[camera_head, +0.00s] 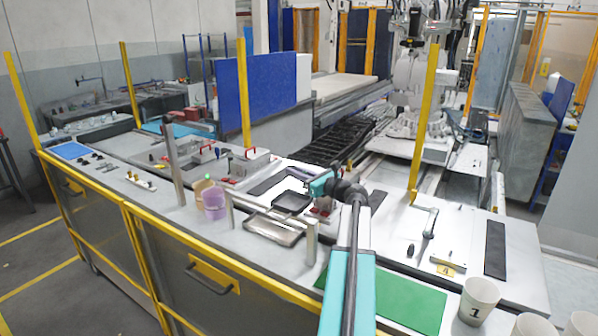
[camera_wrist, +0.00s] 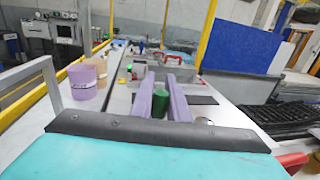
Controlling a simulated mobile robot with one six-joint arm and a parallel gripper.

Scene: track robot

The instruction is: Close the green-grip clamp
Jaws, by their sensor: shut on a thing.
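In the wrist view, a green grip (camera_wrist: 160,104) stands upright between the two pale purple fingers of my gripper (camera_wrist: 160,94). The fingers are shut on it, one on each side. The rest of the green-grip clamp is hidden by the fingers and my own wrist housing, so its lever angle cannot be told. In the head view, my gripper (camera_head: 314,187) is at the middle of the bench, beside a black tray (camera_head: 292,202). The green grip cannot be made out there.
Left of my gripper stand a purple cup (camera_head: 214,202) and a tan cup (camera_wrist: 98,68). Metal posts (camera_head: 311,242) rise close by. Red-handled clamps (camera_wrist: 180,58) stand farther along the bench. A green mat (camera_head: 410,300) and a white cup (camera_head: 479,300) are at front right.

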